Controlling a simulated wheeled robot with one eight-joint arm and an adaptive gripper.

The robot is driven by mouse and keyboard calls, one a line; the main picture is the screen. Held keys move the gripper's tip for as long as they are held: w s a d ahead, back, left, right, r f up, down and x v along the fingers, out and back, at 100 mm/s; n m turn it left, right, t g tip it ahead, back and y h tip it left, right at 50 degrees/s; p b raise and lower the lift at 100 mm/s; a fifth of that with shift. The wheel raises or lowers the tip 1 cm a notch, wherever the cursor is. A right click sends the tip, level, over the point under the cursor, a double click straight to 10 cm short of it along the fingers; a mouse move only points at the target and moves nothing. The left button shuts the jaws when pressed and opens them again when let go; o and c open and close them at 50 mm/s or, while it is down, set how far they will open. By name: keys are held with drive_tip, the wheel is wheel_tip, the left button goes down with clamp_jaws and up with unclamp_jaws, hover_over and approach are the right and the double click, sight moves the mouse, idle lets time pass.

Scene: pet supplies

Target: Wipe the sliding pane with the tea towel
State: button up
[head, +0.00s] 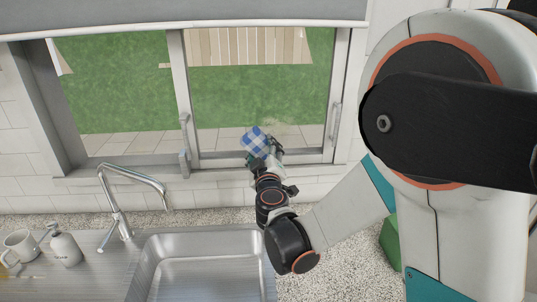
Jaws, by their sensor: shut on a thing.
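The sliding pane (230,100) is the right-hand part of the window above the sink, with grey frame and handles at its sides. The tea towel (256,141) is blue and white checked and bunched into a small wad. My gripper (266,152) is shut on the tea towel and holds it at the lower middle of the sliding pane. I cannot tell for certain whether the towel touches the glass. A faint brownish smudge (289,129) shows just right of the towel. My gripper's fingers are partly hidden by the towel and the wrist.
A steel sink (200,262) with a tall tap (128,190) lies below the window. A soap bottle (65,246) and a mug (20,246) stand on the left drainer. A green object (391,240) is partly hidden behind my arm. A blind (180,14) hangs above.

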sight(274, 129)
drive_tip(key=shift+w+d+p, duration=0.1)
drive_tip(key=shift+w+p, duration=0.3)
drive_tip(key=shift+w, duration=2.45)
drive_tip(key=shift+w, duration=0.95)
drive_tip(key=shift+d+b, duration=1.3)
drive_tip(key=shift+d, duration=4.75)
drive_tip(key=shift+w, duration=0.1)
drive_tip(key=shift+a, duration=0.1)
drive_tip(key=shift+a+r, duration=0.35)
drive_tip(key=shift+a, duration=1.65)
drive_tip(key=shift+a+r, duration=0.35)
drive_tip(key=shift+a, duration=1.6)
drive_tip(key=shift+a+r, duration=0.35)
drive_tip(key=shift+a, duration=1.65)
drive_tip(key=shift+d+b, duration=0.55)
drive_tip(key=shift+d, duration=1.55)
